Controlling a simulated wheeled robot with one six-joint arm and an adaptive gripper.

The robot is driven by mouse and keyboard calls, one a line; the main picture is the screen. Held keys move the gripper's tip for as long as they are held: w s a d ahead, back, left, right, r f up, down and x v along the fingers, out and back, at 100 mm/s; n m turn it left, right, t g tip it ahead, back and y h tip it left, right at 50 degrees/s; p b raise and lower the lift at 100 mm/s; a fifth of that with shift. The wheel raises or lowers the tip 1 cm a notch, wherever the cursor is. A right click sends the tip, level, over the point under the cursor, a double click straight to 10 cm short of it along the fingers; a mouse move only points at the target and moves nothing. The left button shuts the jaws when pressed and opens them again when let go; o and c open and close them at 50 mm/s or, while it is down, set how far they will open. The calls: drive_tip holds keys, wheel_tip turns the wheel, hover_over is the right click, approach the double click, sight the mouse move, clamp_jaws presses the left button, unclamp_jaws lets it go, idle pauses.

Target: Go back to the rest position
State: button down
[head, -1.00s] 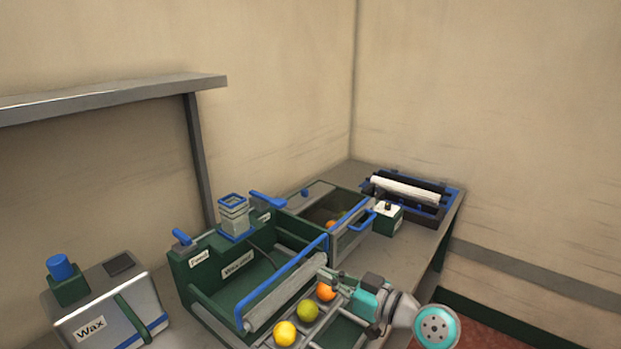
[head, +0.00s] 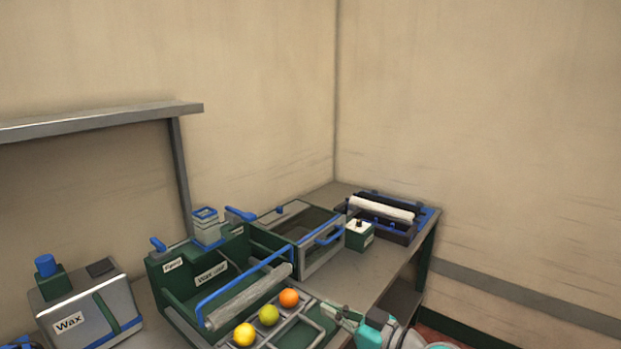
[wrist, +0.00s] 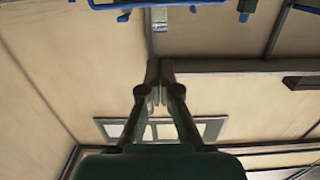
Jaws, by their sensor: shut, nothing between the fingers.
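My gripper (head: 337,311) is at the lower edge of the head view, just right of the orange fruit and the tray. In the wrist view my gripper (wrist: 159,66) has its two fingertips together with nothing between them. A yellow fruit (head: 244,334), a green fruit (head: 269,315) and an orange fruit (head: 289,298) sit in a row on the grey tray (head: 314,338) at the front of the bench. My gripper is apart from all of them. Most of my arm lies below the head view.
A grey Wax box (head: 88,312) stands at the left. A green machine (head: 168,282) with a roller (head: 250,297) is behind the fruits. The bench right of these is clear.

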drive_tip(key=s+d+f+m+t+h, duration=0.1)
drive_tip(key=s+d+f+m+h, duration=0.2)
drive_tip(key=f, duration=0.5)
drive_tip(key=s+d+f+m+t+h, duration=0.1)
drive_tip(key=s+f+m+t+h, duration=0.15)
drive_tip(key=s+f, duration=0.35)
drive_tip(key=s+d+f+m+h, duration=0.45)
drive_tip(key=s+f, duration=0.45)
drive_tip(key=s, duration=0.3)
drive_tip(key=s+d+m+h, duration=0.1)
drive_tip(key=s+d+h, duration=0.3)
drive_tip(key=s, duration=1.2)
drive_tip(key=d+r+v, duration=0.1)
drive_tip(key=v, duration=0.5)
drive_tip(key=r+v, duration=0.1)
drive_tip(key=v, duration=0.6)
drive_tip(key=shift+d+r+n+y, duration=0.3)
drive_tip(key=shift+d+r+n, duration=0.05)
drive_tip(key=shift+r+n, duration=0.05)
drive_tip(key=shift+t, duration=0.25)
